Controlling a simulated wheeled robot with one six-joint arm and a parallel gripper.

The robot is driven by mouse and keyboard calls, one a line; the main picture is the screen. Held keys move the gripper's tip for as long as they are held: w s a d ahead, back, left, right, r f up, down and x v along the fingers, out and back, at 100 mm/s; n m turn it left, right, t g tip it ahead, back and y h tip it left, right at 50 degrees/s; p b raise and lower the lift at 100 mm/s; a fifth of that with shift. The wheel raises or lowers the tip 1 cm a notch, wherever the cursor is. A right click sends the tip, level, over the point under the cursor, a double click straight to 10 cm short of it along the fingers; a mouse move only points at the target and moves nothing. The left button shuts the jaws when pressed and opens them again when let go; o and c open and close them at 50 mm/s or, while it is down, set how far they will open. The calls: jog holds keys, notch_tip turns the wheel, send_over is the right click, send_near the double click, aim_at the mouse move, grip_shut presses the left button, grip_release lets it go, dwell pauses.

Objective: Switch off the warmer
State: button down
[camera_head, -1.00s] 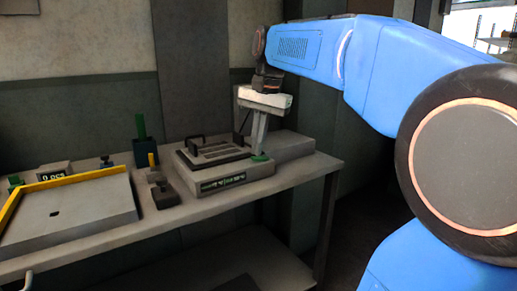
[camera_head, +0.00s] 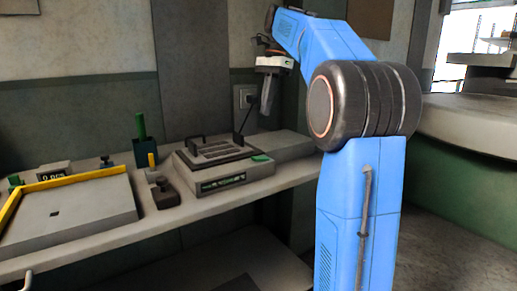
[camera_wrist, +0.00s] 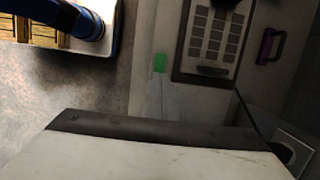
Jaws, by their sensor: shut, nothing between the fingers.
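The warmer (camera_head: 200,187) is a grey box on the bench in the head view, with a dark-handled slotted block (camera_head: 215,151) on top and a small display (camera_head: 222,183) in front. I cannot read the display. A green switch (camera_head: 261,158) sits at its right front corner. The switch also shows as a green patch in the wrist view (camera_wrist: 160,62), beside the block (camera_wrist: 212,38). My gripper (camera_head: 266,112) is shut and empty, pointing down above and behind the switch, apart from it. Its pale body (camera_wrist: 150,155) fills the bottom of the wrist view.
A wall socket (camera_head: 244,97) with a dark cable is behind the warmer, close to my gripper. Left of the warmer are a dark clamp-like piece (camera_head: 165,192), a green upright part (camera_head: 140,127) and a yellow-edged plate (camera_head: 70,215). Bench space beside these is narrow.

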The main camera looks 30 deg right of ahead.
aim_at(257, 158)
jog(key=x, duration=1.4)
jog(key=shift+s, duration=0.1)
jog(key=shift+a+f+h, duration=0.25)
jog(key=shift+f+h, duration=0.05)
jog(key=shift+h, duration=0.1)
jog(key=shift+d, duration=0.9)
